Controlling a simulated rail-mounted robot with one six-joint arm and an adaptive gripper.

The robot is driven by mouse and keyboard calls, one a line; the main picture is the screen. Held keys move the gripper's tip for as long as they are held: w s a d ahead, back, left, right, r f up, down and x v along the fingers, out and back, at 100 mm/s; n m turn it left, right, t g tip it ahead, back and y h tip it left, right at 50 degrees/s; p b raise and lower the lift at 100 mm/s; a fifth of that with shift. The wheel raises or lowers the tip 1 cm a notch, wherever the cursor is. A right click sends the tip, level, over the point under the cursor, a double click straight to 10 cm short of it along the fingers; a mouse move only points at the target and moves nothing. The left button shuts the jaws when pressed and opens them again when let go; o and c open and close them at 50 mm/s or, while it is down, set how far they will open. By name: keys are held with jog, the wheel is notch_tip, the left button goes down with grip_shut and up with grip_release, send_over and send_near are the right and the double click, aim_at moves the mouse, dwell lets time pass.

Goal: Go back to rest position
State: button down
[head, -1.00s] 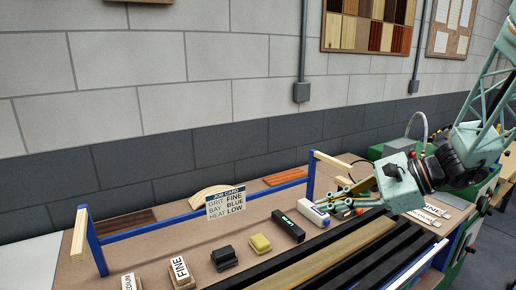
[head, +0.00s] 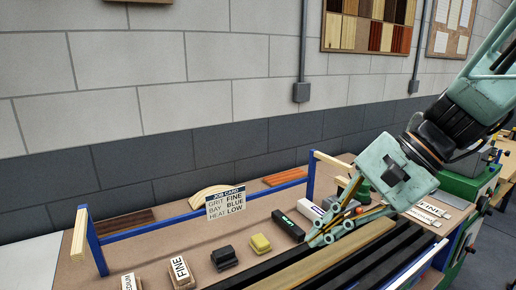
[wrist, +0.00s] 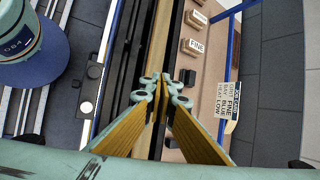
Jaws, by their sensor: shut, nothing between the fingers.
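My gripper (head: 325,236) is above the right part of the workbench, its wooden-faced fingers pointing down and to the left. No task object is named. The job card (head: 226,204) hangs on the blue frame (head: 190,217) and reads grit FINE, bay BLUE, heat LOW. It also shows at the right in the wrist view (wrist: 228,101).
The black slats (head: 345,268) lie in front. Air above the bench's left side is clear.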

jog(key=s+d+r+n+t+h, duration=0.1)
jog(key=s+d+r+n+h, duration=0.1)
jog(key=s, duration=0.8)
jog(key=s+d+r+n+t+h, duration=0.1)
jog(key=s+d+r+n+h, duration=0.1)
jog(key=s+d+n+h, duration=0.3)
jog(key=shift+s+d+n, duration=0.7)
jog(key=shift+s+n, duration=0.8)
jog(key=shift+s, duration=1)
